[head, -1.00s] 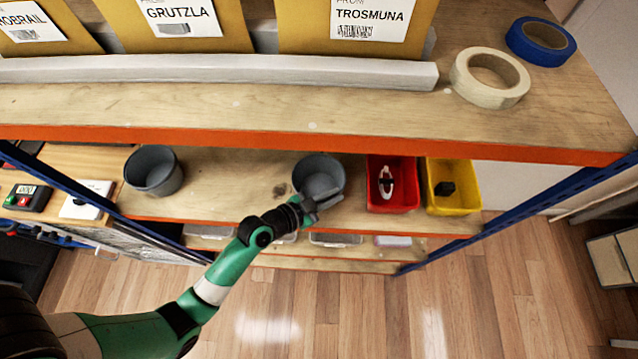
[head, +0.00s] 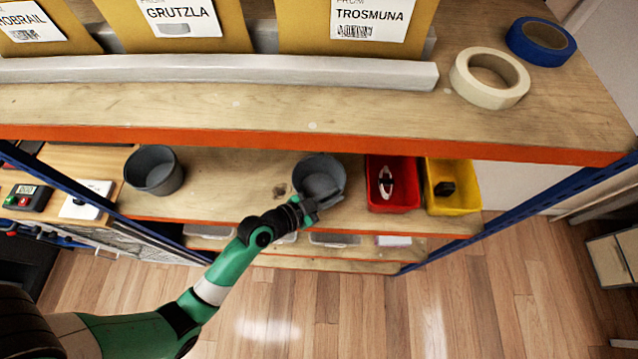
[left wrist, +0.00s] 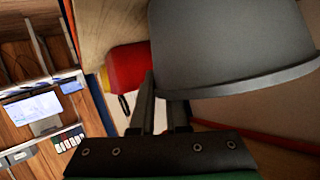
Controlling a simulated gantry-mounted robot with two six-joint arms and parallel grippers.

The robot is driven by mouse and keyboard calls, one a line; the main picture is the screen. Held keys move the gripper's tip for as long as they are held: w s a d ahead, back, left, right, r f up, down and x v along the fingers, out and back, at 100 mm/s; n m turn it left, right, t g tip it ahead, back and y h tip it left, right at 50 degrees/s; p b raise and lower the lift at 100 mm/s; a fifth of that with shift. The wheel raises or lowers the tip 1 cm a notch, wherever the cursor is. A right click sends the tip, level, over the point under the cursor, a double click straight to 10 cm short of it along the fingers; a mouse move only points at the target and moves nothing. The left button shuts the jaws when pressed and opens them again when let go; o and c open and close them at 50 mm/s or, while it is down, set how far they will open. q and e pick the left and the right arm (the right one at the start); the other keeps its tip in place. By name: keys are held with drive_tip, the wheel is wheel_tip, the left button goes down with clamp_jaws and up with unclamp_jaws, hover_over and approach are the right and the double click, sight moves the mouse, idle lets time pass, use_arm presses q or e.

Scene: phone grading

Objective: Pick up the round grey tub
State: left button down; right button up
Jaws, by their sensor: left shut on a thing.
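A round grey tub (head: 318,170) stands on the middle shelf, left of the red bin. My left gripper (head: 318,204) is at its near side, shut on the tub's wall. In the left wrist view the tub (left wrist: 230,45) fills the upper right, and the gripper's fingers (left wrist: 163,100) meet it at its edge. A second round grey tub (head: 153,172) stands farther left on the same shelf, apart from the gripper. My right gripper is out of view.
A red bin (head: 392,200) and a yellow bin (head: 453,203), each with a small item inside, stand right of the tub. The shelf between the two tubs is clear.

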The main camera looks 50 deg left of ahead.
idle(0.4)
use_arm(q)
drive_tip(key=shift+r, duration=0.35)
wheel_tip(320, 180, up, 2)
drive_tip(key=shift+r+p, duration=0.15)
drive_tip(key=shift+p, duration=0.45)
drive_tip(key=r+p+v, duration=0.1)
drive_tip(key=p+v, duration=0.2)
drive_tip(key=v, duration=0.5)
drive_tip(key=w+r+p+v, duration=0.1)
drive_tip(key=r+p+v, duration=0.1)
drive_tip(key=v, duration=0.6)
drive_tip(key=shift+s+r+p, duration=0.15)
drive_tip(key=shift+r+p, duration=0.25)
drive_tip(key=shift+r, duration=0.05)
drive_tip(key=shift+d, duration=0.15)
